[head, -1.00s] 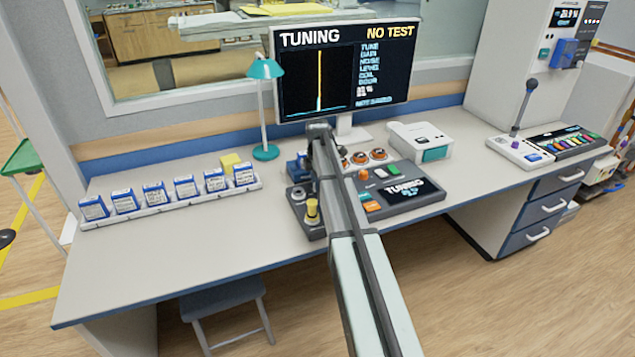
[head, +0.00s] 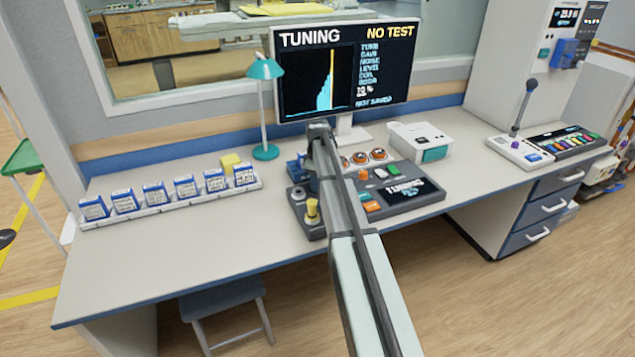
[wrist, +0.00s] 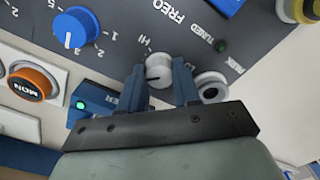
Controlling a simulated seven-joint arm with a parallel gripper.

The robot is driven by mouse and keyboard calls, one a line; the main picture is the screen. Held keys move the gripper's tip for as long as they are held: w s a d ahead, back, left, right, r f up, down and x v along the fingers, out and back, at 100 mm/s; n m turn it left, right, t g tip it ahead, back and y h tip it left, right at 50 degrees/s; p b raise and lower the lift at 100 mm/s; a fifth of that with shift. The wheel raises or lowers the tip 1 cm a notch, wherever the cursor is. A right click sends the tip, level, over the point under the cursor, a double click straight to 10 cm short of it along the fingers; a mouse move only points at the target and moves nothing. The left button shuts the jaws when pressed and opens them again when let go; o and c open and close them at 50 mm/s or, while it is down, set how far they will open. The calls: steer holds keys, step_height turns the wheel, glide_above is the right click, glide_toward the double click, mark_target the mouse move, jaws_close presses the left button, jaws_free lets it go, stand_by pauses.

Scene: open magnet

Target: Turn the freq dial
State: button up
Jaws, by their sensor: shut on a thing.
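In the wrist view, a small silver-white dial (wrist: 158,72) stands on the dark panel between the marks HI and LO, with the word FREQ printed near it. My gripper (wrist: 160,68) has its two blue fingers on either side of this dial and is shut on it. In the head view my arm hides the dial and most of the gripper. The monitor (head: 340,70) reads TUNING and NO TEST, with a cyan slope rising to a yellow line, and NOT SAVED below.
A blue dial (wrist: 75,30) with a number scale and an orange MON knob (wrist: 32,82) sit beside the gripper. A teal lamp (head: 265,70), a row of blue-and-white boxes (head: 155,193) and a white device (head: 420,142) stand on the desk.

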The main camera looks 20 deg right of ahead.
steer(key=shift+m, duration=0.6)
steer(key=o, duration=1.1)
steer(key=shift+r, duration=0.1)
step_height(320, 180, up, 14)
steer(key=shift+f, duration=0.2)
stand_by(0.3)
